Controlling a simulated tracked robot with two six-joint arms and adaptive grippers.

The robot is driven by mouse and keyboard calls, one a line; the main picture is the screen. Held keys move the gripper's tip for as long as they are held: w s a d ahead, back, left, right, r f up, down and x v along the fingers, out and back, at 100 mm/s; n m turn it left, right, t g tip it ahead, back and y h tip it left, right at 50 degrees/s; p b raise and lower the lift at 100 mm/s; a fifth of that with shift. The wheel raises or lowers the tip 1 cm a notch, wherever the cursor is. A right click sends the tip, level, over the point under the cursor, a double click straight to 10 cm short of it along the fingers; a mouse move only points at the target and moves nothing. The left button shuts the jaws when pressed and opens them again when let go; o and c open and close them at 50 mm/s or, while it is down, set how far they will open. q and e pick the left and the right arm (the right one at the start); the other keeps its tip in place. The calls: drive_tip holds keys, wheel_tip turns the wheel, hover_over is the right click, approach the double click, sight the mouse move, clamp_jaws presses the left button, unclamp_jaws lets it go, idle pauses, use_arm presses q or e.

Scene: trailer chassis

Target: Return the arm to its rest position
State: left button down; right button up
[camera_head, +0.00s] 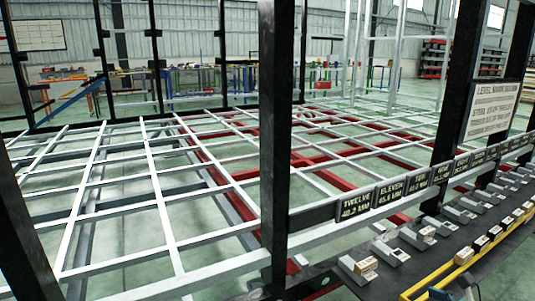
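Neither of my grippers can be made out in the head view, and no arm of mine is clearly seen. A small dark shape (440,294) is cut off by the bottom edge at the right, and I cannot tell what it is. The trailer chassis (165,235), a grid of pale bars with red beams (235,205) under it, fills the middle.
Black posts (276,150) stand close in front. A dark shelf (385,285) with a yellow rail (455,275) runs along the lower right, carrying several small grey blocks (391,253). Numbered plates (355,208) hang above it. A sign (490,110) is at right.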

drive_tip(key=s+a+f+n+g+y, duration=0.2)
drive_tip(key=s+a+f+n+g, duration=0.15)
drive_tip(key=a+f, duration=0.5)
drive_tip(key=s+a+f+n+g+y, duration=0.2)
drive_tip(key=a+f+g, duration=0.25)
drive_tip(key=a, duration=0.75)
drive_tip(key=s+a+f+n+g+h, duration=0.3)
drive_tip(key=s+f+n, duration=0.6)
drive_tip(key=s+n, duration=0.1)
drive_tip(key=s+a+f+n+g+h, duration=0.2)
drive_tip(key=s+a+f+n+g, duration=0.15)
drive_tip(key=s+f+n, duration=0.65)
use_arm(q)
wheel_tip(320, 180, up, 33)
drive_tip(key=p, duration=3.3)
drive_tip(key=shift+s+a+r, duration=0.15)
drive_tip(key=shift+s, duration=0.05)
use_arm(e)
drive_tip(key=w+r+n+t, duration=0.2)
drive_tip(key=w+r+n, duration=0.1)
drive_tip(key=r, duration=3.1)
drive_tip(key=shift+w+d+n, duration=0.15)
drive_tip(key=shift+n, duration=0.3)
